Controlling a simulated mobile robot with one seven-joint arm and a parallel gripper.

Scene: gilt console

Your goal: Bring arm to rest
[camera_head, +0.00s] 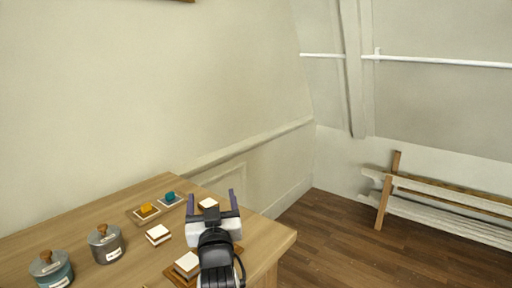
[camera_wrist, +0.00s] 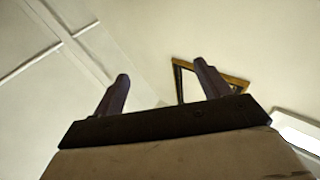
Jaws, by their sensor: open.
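My gripper (camera_head: 213,203) is in the head view, above the right part of the wooden table (camera_head: 265,236). Its two fingers stand apart with nothing between them that they hold. In the wrist view my gripper (camera_wrist: 158,88) is also open and empty, against a pale wall and ceiling. A white-topped square piece (camera_head: 208,203) shows between the fingers in the head view, on the table behind them. My arm hides part of the table and part of another white-topped piece (camera_head: 187,264) on a brown base.
A grey lidded jar (camera_head: 106,246) and a teal lidded jar (camera_head: 52,272) stand at the left. A yellow item (camera_head: 147,209), a teal item (camera_head: 169,197) and a white-topped block (camera_head: 158,234) lie mid-table. A bench (camera_head: 440,200) stands at the right, with open floor before it.

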